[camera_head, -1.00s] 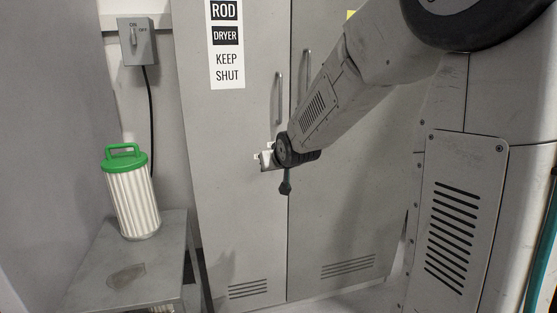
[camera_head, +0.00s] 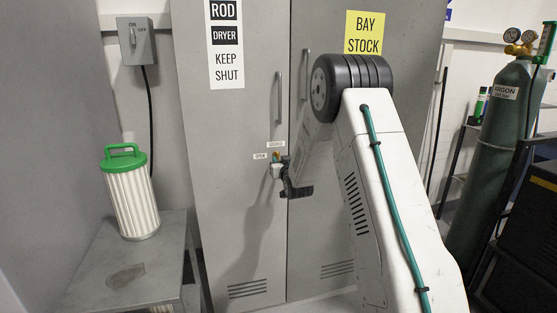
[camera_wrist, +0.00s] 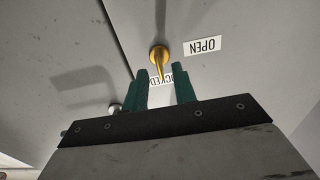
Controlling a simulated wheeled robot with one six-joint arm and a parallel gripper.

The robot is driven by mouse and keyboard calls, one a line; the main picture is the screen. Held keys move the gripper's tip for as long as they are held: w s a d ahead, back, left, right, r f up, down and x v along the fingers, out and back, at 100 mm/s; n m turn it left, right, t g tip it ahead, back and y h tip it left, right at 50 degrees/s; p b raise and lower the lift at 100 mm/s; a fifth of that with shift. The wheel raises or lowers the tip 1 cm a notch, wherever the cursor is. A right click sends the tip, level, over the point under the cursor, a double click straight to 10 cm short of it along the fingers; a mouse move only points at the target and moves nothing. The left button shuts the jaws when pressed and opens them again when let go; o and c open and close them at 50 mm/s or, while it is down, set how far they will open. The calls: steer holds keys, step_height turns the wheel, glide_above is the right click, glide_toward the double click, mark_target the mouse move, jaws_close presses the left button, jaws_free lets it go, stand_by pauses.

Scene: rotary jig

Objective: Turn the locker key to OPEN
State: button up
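The brass locker key (camera_wrist: 159,55) sits in the grey locker door (camera_head: 236,190). Its long narrow part points at the LOCKED label (camera_wrist: 168,78), which is partly hidden by a finger. The OPEN label (camera_wrist: 202,46) is upside down to the right in the wrist view; in the head view the OPEN label (camera_head: 261,156) is left of the lock and the LOCKED label (camera_head: 275,144) above it. My gripper (camera_wrist: 161,70) is open, its green fingers either side of the key's narrow part, with gaps visible. In the head view my gripper (camera_head: 277,160) is small and partly hidden.
Vertical handles (camera_head: 279,97) stand out from the doors above the lock. A metal stand (camera_head: 130,278) with a green-topped filter (camera_head: 131,192) is at left. A switch box (camera_head: 136,41) hangs on the wall. An argon cylinder (camera_head: 487,150) stands at right.

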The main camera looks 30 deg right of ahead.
steer(key=shift+x, duration=1.2)
